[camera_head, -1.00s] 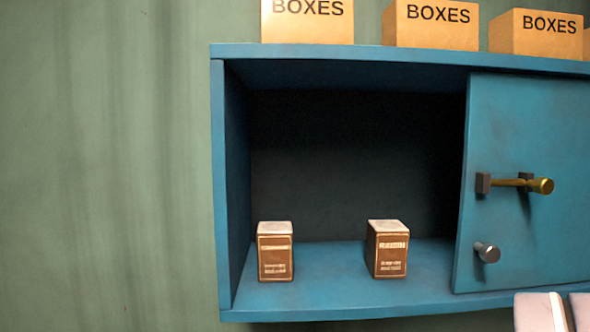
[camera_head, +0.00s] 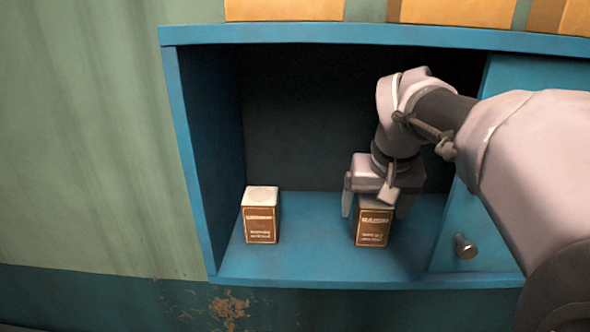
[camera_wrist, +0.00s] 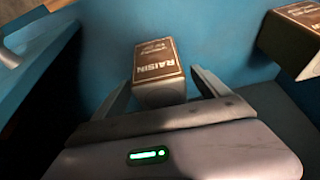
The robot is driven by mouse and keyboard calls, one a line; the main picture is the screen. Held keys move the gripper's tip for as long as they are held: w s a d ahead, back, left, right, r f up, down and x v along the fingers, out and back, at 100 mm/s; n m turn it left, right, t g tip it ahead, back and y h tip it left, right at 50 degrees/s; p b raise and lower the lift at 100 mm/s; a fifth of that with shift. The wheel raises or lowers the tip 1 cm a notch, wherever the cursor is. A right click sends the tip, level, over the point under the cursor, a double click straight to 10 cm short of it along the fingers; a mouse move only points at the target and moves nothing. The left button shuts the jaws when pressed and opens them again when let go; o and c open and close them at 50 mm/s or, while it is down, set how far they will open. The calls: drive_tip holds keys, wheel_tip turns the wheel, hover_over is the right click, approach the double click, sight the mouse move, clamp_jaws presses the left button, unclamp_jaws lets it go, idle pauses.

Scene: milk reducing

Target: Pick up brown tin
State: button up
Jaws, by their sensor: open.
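Two brown tins stand upright on the blue cabinet's shelf. The left tin (camera_head: 261,222) stands apart near the left wall. It may be the tin at the wrist view's right edge (camera_wrist: 292,40).
The blue cabinet (camera_head: 190,130) has a left wall and a top board. A sliding door with a grey knob (camera_head: 465,247) covers its right part. Boxes (camera_head: 285,9) stand on top. Shelf space between the tins is clear.

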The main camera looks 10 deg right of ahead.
drive_tip(key=b+x, duration=0.3)
drive_tip(key=x, duration=0.2)
drive_tip(key=shift+w+f, duration=0.15)
drive_tip(key=shift+f, duration=0.15)
drive_tip(key=shift+w+r, duration=0.1)
drive_tip(key=shift+r, duration=0.15)
drive_tip(key=shift+s, duration=0.25)
drive_tip(key=c, duration=1.9)
drive_tip(key=shift+o, duration=0.2)
drive_tip(key=shift+r, duration=0.1)
